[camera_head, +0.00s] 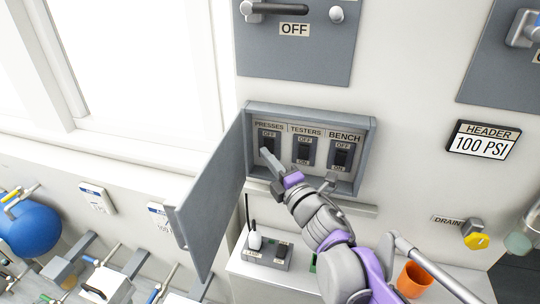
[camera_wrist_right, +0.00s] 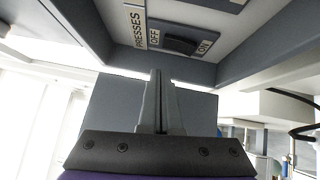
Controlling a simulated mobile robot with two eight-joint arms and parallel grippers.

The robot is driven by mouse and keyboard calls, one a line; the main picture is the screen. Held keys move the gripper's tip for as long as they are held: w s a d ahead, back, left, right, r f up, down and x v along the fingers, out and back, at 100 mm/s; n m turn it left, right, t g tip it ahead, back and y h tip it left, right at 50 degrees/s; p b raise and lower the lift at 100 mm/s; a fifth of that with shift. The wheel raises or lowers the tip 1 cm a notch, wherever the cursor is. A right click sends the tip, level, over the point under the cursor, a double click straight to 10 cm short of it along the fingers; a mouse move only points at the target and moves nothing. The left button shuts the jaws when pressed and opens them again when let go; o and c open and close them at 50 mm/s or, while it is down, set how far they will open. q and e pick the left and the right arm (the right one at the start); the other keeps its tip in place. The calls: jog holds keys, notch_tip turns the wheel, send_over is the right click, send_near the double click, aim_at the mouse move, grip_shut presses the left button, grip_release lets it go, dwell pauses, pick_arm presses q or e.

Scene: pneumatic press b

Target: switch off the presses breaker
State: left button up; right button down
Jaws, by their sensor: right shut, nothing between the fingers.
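The presses breaker (camera_head: 268,139) is the leftmost of three breakers in an open grey wall box (camera_head: 368,150), with OFF above its switch. In the right wrist view, the presses breaker's dark switch (camera_wrist_right: 180,45) sits between the OFF and ON labels; I cannot tell which way it is set. My right gripper (camera_head: 266,155) is shut and empty, with its fingertips at the lower part of the presses breaker. They hide its ON label in the head view. In the right wrist view the shut fingers (camera_wrist_right: 159,73) point toward the box; contact is unclear. My left gripper is not in view.
The box door (camera_head: 212,195) hangs open to the left. The testers breaker (camera_head: 304,150) and bench breaker (camera_head: 342,156) are close on the right. A shelf (camera_head: 250,272) below holds a radio-like device (camera_head: 268,252) and an orange cup (camera_head: 414,280).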

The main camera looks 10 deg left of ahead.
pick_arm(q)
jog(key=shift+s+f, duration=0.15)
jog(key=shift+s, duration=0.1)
pick_arm(e)
jog(key=r+v, duration=0.2)
jog(key=v, duration=0.8)
jog(key=shift+s, duration=0.25)
jog(key=shift+f, duration=0.1)
